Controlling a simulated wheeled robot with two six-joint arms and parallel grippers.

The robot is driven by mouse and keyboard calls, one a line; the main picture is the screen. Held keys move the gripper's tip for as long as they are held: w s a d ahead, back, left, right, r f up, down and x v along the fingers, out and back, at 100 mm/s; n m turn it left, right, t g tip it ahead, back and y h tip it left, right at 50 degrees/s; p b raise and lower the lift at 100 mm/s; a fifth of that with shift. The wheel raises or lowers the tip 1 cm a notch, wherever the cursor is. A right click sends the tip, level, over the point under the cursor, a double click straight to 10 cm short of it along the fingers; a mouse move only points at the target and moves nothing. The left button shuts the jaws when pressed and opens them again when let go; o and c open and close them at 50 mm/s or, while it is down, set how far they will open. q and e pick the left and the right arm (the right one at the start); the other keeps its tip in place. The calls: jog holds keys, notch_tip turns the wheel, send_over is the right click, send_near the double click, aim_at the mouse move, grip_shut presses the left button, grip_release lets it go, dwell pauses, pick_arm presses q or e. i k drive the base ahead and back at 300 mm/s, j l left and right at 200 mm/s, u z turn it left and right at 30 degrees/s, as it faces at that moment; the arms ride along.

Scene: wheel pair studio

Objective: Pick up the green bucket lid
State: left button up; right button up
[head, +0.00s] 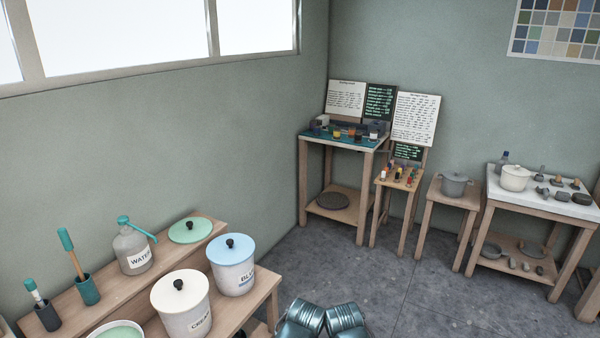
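The green bucket lid (191,229), a pale green disc with a dark round knob, lies flat on the raised back shelf of the wooden bench at the lower left. A bucket with pale green contents (120,330) stands open at the bottom edge, partly cut off by the frame. Neither gripper can be made out. Only metallic teal parts, which look like my own arm links, show at the bottom middle, to the right of the bench and apart from the lid.
A blue-lidded bucket (232,268) and a cream bucket (181,305) stand in front of the lid. A grey water jug (133,252) is left of it, with brushes in holders (87,288) further left. Several small tables, including a white-topped one (540,196), line the far wall. Grey floor (420,290) is clear.

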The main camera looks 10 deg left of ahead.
aim_at(190, 230)
jog(key=i+l+z, duration=0.2)
jog(key=i, duration=0.55)
jog(key=i+l+z, duration=0.25)
jog(key=i, duration=0.55)
jog(key=i+u, duration=0.45)
jog(key=i+l+u, duration=0.25)
jog(key=i+u, duration=0.3)
jog(key=u, duration=0.25)
jog(key=i+l+u, duration=0.1)
jog(key=u, duration=0.3)
jog(key=i+l+u, duration=0.15)
jog(key=u, duration=0.25)
jog(key=i+l+u, duration=0.1)
jog(key=u, duration=0.3)
jog(key=l+u, duration=0.25)
jog(key=u, duration=0.2)
jog(key=i+l+u, duration=0.2)
jog(key=u, duration=0.25)
jog(key=i+l+u, duration=0.1)
jog(key=l+u, duration=0.35)
jog(key=i+l+u, duration=0.1)
jog(key=l+u, duration=0.2)
jog(key=u, duration=0.15)
